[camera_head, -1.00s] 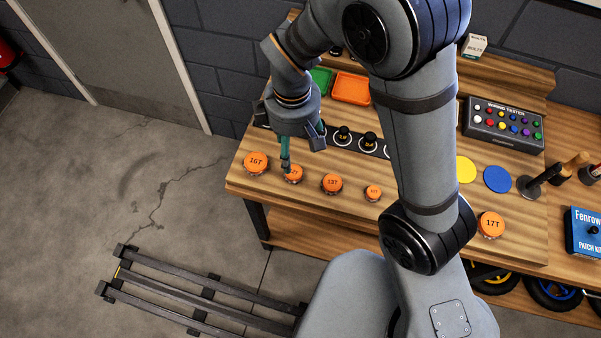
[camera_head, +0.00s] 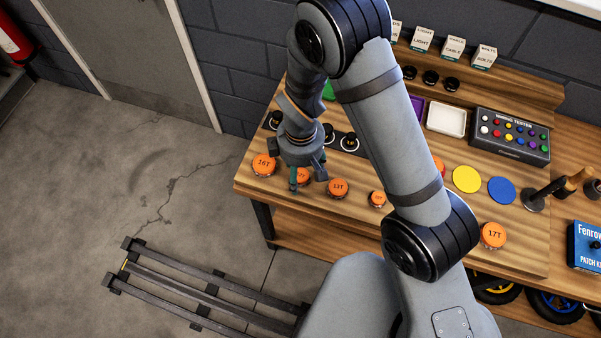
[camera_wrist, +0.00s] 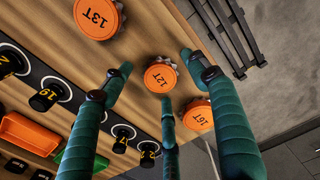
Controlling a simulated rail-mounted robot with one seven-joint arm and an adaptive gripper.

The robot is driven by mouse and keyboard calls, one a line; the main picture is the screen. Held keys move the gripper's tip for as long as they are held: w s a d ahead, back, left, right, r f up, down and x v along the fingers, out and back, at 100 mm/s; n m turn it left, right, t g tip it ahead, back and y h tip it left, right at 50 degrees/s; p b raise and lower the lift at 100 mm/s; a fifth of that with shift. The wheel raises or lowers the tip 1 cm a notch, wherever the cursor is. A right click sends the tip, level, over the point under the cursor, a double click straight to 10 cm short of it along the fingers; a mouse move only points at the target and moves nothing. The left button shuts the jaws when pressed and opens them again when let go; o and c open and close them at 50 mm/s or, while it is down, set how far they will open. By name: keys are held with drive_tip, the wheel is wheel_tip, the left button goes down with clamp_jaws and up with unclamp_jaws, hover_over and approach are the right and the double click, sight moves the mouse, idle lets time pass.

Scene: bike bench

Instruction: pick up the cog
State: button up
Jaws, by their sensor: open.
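Several orange-topped cogs stand along the near edge of the bench. My gripper (camera_head: 307,174) points down over the 12T cog (camera_head: 304,178), which is partly hidden by a finger in the head view. The gripper is open and empty. The 16T cog (camera_head: 264,165) is left of it and the 13T cog (camera_head: 338,188) right of it. A smaller cog (camera_head: 378,199) and the 17T cog (camera_head: 493,236) stand farther right.
A dark strip with black numbered pieces (camera_head: 349,143) lies behind the cogs. Yellow (camera_head: 466,180) and blue (camera_head: 501,190) discs, a wiring tester (camera_head: 510,135) and a white tray (camera_head: 446,119) are to the right. An orange tray (camera_wrist: 28,133) shows in the wrist view.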

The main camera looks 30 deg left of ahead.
drive_tip(key=c, duration=0.4)
drive_tip(key=c, duration=0.7)
drive_tip(key=shift+c, duration=0.8)
